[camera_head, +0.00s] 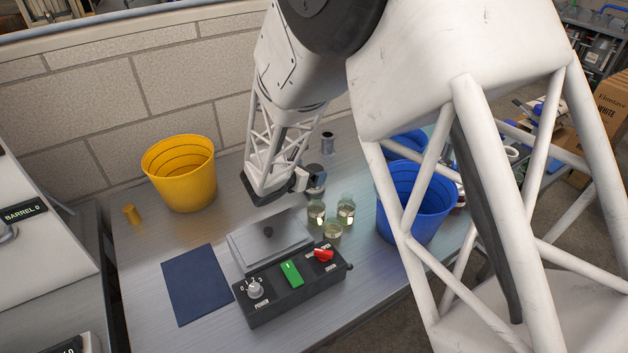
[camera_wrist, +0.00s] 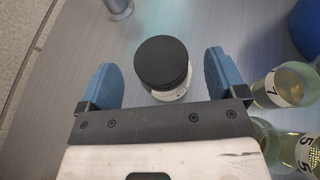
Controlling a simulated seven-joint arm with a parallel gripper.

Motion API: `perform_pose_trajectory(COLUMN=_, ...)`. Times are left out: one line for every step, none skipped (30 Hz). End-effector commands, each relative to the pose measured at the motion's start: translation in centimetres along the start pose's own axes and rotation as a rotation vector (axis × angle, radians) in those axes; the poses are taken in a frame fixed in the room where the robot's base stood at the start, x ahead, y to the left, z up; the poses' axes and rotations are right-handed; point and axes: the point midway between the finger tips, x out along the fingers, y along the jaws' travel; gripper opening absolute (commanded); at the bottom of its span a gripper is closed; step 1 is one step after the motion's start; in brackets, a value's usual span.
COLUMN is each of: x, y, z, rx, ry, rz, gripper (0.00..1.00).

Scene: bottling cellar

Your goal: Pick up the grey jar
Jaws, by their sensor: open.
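A jar with a black lid (camera_wrist: 163,62) and a pale, lettered side stands upright on the bench, between and slightly ahead of my gripper's fingers in the wrist view. Its body is mostly hidden under the lid there. In the head view a small grey jar (camera_head: 317,184) shows beside the end of my arm, partly covered by it. My gripper (camera_wrist: 162,78) is open, with one blue finger on either side of the jar and a gap to each. Nothing is held.
Several glass bottles with pale liquid (camera_head: 346,210) stand close in front; one labelled 7 (camera_wrist: 283,86) is near the right finger. A metal post (camera_head: 327,144) stands behind. A yellow bucket (camera_head: 182,175), blue bucket (camera_head: 415,205) and control box (camera_head: 290,285) stand around.

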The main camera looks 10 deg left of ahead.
Motion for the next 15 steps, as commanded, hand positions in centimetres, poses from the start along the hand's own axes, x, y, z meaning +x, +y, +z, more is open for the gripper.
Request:
perform_pose_trajectory(x=0.7, y=0.0, z=-0.1, rx=0.000, ry=0.001, rz=-0.002, gripper=0.90)
perform_pose_trajectory(x=1.0, y=0.0, z=-0.2, rx=0.000, ry=0.001, rz=-0.002, gripper=0.90)
perform_pose_trajectory(x=1.5, y=0.0, z=-0.1, rx=0.000, ry=0.001, rz=-0.001, gripper=0.90)
perform_pose_trajectory(x=1.8, y=0.0, z=-0.1, rx=0.000, ry=0.000, rz=-0.001, gripper=0.90)
perform_pose_trajectory(x=2.0, y=0.0, z=-0.1, rx=0.000, ry=0.000, rz=-0.001, gripper=0.90)
perform_pose_trajectory(x=2.4, y=0.0, z=-0.1, rx=0.000, ry=0.000, rz=-0.001, gripper=0.90)
perform_pose_trajectory(x=2.6, y=0.0, z=-0.1, rx=0.000, ry=0.000, rz=-0.002, gripper=0.90)
perform_pose_trajectory(x=2.8, y=0.0, z=-0.1, rx=0.001, ry=0.000, rz=-0.001, gripper=0.90)
perform_pose_trajectory(x=2.9, y=0.0, z=-0.1, rx=0.000, ry=0.000, rz=-0.001, gripper=0.90)
perform_pose_trajectory(x=3.0, y=0.0, z=-0.1, rx=0.000, ry=0.000, rz=-0.001, gripper=0.90)
perform_pose_trajectory(x=3.0, y=0.0, z=-0.1, rx=0.000, ry=0.000, rz=-0.001, gripper=0.90)
perform_pose_trajectory(x=3.0, y=0.0, z=-0.1, rx=0.000, ry=0.000, rz=-0.001, gripper=0.90)
perform_pose_trajectory(x=3.0, y=0.0, z=-0.1, rx=0.000, ry=0.000, rz=0.000, gripper=0.90)
perform_pose_trajectory(x=3.0, y=0.0, z=-0.1, rx=0.000, ry=0.000, rz=0.000, gripper=0.90)
perform_pose_trajectory(x=3.0, y=0.0, z=-0.1, rx=0.000, ry=0.000, rz=0.000, gripper=0.90)
